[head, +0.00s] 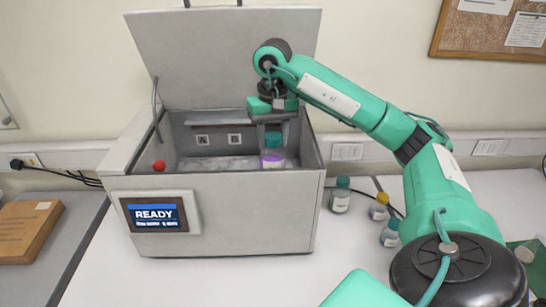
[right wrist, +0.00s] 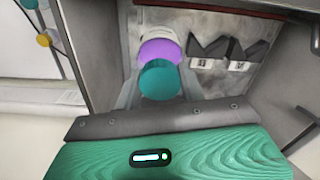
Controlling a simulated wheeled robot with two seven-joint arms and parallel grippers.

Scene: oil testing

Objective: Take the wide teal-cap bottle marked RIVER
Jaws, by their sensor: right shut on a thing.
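My right gripper (head: 274,138) hangs inside the open grey box, near its right end. It is shut on a teal-capped thing (right wrist: 158,82), whose teal part also shows between the fingers in the head view (head: 273,140). Its lower part and any marking are hidden. A purple round part (right wrist: 158,52) shows just beyond the teal one, and in the head view purple (head: 272,159) shows below it; I cannot tell if they touch. On the table, a wider teal-cap bottle (head: 341,198) and a smaller teal-cap bottle (head: 390,237) stand right of the box; their labels are unreadable.
The box (head: 220,215) has a raised lid (head: 225,60) and a screen reading READY (head: 155,215). Plates marked A and B (head: 235,140) are on its inner back wall. A yellow-cap bottle (head: 379,208) stands among the table bottles. The table front is clear.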

